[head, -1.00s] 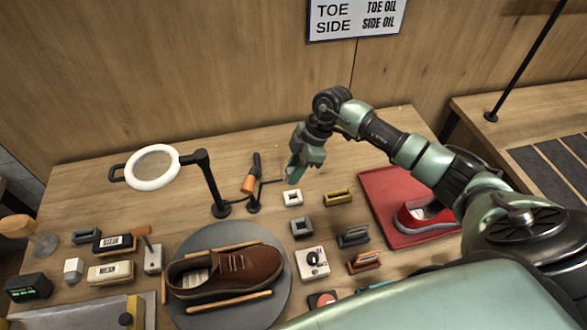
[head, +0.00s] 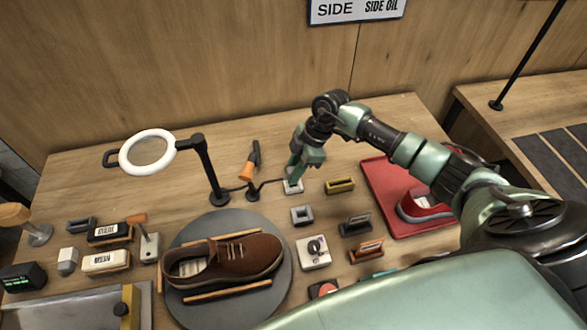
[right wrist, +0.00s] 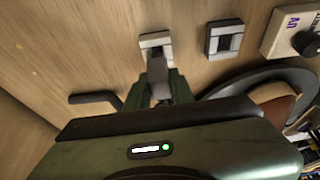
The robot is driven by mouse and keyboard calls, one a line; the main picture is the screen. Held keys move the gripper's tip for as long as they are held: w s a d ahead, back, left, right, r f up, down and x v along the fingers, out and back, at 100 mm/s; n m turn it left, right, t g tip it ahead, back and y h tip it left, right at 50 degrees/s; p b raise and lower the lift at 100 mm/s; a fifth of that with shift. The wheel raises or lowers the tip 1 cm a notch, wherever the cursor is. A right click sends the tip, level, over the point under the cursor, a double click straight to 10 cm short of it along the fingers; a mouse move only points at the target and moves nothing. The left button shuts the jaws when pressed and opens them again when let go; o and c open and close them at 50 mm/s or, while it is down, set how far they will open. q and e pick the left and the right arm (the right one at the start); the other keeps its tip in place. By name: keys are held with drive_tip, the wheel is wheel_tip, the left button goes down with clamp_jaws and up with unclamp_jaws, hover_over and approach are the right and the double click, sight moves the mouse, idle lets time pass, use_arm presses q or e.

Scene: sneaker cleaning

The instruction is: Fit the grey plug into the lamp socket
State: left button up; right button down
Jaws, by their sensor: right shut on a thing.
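My right gripper (head: 296,172) is shut on the grey plug (right wrist: 157,68), which shows between its fingers in the right wrist view. The fingers point down at a small white square-framed socket (head: 290,188), also seen in the right wrist view (right wrist: 152,41). The plug's end overlaps the near side of this socket; I cannot tell whether it is inside or just above. A similar grey square-framed socket (head: 302,215) is apart from it, nearer to me. No readable label tells which one is the lamp socket. My left gripper is not in view.
A ring lamp (head: 147,153) on a black stand and an orange-handled tool (head: 249,165) are to the left. A yellow block (head: 339,186) and a red tray (head: 382,190) are to the right. A brown shoe (head: 225,262) lies on a round grey turntable (head: 270,295).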

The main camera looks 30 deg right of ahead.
drive_tip(key=shift+p, duration=0.85)
idle(1.4)
drive_tip(key=shift+f+b, duration=0.8)
drive_tip(key=shift+f, duration=0.55)
drive_tip(key=c, duration=1.1)
unclamp_jaws()
drive_tip(key=shift+r, duration=0.1)
drive_tip(key=b+v, duration=0.2)
drive_tip(key=v, duration=0.5)
drive_tip(key=shift+d+r, duration=0.15)
drive_tip(key=shift+r, duration=0.15)
